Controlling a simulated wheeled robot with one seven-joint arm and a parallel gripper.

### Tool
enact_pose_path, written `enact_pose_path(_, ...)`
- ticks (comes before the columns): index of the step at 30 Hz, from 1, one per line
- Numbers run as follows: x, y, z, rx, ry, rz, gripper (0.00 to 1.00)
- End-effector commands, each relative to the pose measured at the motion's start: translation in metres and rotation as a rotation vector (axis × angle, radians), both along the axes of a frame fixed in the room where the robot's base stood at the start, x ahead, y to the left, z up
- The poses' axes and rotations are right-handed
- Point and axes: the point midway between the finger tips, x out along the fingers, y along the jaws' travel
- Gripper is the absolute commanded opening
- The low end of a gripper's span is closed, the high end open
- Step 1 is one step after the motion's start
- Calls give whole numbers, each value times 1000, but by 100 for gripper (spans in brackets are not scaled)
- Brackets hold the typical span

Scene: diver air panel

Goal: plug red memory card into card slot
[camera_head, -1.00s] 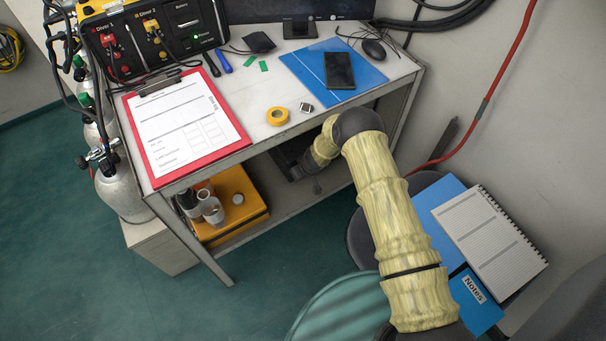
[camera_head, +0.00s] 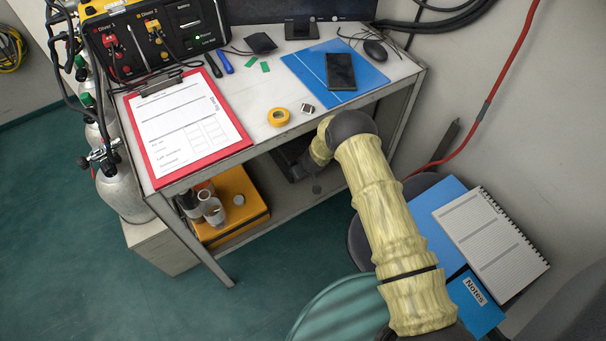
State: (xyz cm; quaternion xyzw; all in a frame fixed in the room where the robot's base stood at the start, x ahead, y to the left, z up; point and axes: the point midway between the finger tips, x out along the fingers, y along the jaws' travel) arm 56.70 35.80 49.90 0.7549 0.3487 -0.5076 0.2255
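I cannot make out a red memory card or a card slot in the head view. My arm in its pale yellow sleeve reaches from the bottom right to the table's front edge, and its far end goes down and in under the tabletop (camera_head: 262,135). My gripper is not clearly visible there; the tabletop and dark shapes on the shelf side hide it. A small black-and-white item (camera_head: 307,108) lies on the tabletop near the front edge. Two small green pieces (camera_head: 265,67) lie farther back.
On the table are a red clipboard (camera_head: 240,143), a yellow tape roll (camera_head: 278,117), a blue folder (camera_head: 310,72) with a dark phone-like device (camera_head: 341,71), and a mouse (camera_head: 375,50). An orange case (camera_head: 240,187) sits on the lower shelf. A seat holds a notebook (camera_head: 492,245).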

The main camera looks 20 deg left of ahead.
Motion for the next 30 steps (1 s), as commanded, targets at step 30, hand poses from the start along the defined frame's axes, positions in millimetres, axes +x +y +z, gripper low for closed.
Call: enact_pose_path(30,5,6,0,1,-2,1,0)
